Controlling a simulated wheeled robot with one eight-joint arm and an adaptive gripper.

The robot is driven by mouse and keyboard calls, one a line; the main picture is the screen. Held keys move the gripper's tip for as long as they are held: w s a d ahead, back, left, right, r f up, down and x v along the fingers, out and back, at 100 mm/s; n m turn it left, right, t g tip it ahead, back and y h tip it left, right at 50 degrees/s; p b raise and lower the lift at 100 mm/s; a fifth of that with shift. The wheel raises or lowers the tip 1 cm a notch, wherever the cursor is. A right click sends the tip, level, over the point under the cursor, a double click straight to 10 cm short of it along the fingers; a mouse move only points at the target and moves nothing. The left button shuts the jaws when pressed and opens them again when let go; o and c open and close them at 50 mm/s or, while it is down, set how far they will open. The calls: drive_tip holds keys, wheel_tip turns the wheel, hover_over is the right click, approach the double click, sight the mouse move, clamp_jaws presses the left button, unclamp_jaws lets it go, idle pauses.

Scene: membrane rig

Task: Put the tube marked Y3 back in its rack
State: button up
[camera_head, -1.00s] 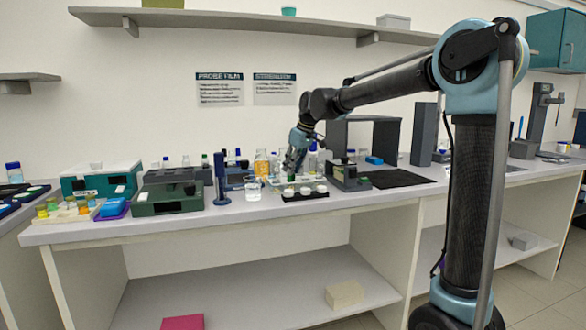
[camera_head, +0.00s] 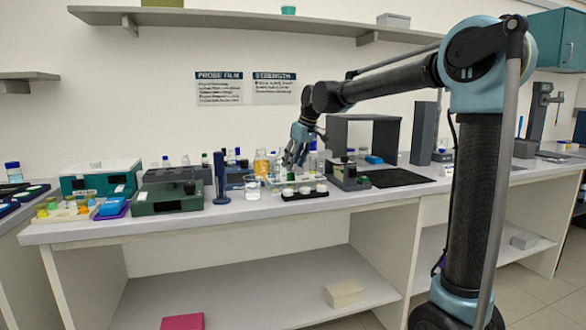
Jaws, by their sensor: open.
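My gripper (camera_head: 292,164) is open over the middle of the bench, with its fingers pointing down. A small green item (camera_head: 291,177), maybe a tube cap, shows just below the fingertips; I cannot tell whether they touch it. A pale, low rack-like holder (camera_head: 314,181) lies behind and beside it. A black strip (camera_head: 304,195) with several white round tops stands in front. No Y3 mark is readable at this size, so I cannot tell which item is the tube marked Y3.
A clear beaker (camera_head: 252,188) and an orange bottle (camera_head: 261,164) stand left of my gripper. A dark blue upright stand (camera_head: 221,178) is further left. A grey-green device (camera_head: 347,176) stands close on the right, before a dark open box (camera_head: 365,119). A black mat (camera_head: 390,177) lies clear.

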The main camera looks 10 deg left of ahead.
drive_tip(key=v, duration=0.9)
drive_tip(key=shift+r, duration=0.3)
drive_tip(key=shift+d, duration=0.1)
drive_tip(key=s+d+f+m+h, duration=0.15)
drive_tip(key=s+d+f, duration=0.3)
drive_tip(key=d, duration=0.45)
drive_tip(key=s+d+f+m, duration=0.3)
drive_tip(key=d+f, duration=0.2)
drive_tip(key=d, duration=0.4)
drive_tip(key=s+d+f+m+h, duration=0.15)
drive_tip(key=s+d+f, duration=0.25)
drive_tip(key=d, duration=0.5)
drive_tip(key=s+d+f+m, duration=0.3)
drive_tip(key=s+d+f, duration=0.4)
drive_tip(key=s+f, duration=0.2)
drive_tip(key=s+d+f+m+h, duration=0.1)
drive_tip(key=s+d+f+m, duration=0.2)
drive_tip(key=s+d+f, duration=0.3)
wheel_tip(320, 180, down, 6)
drive_tip(key=s, duration=0.3)
drive_tip(key=shift+d+f+m, duration=0.25)
drive_tip(key=shift+d+m, duration=0.05)
drive_tip(key=shift+d, duration=0.1)
drive_tip(key=shift+w, duration=0.15)
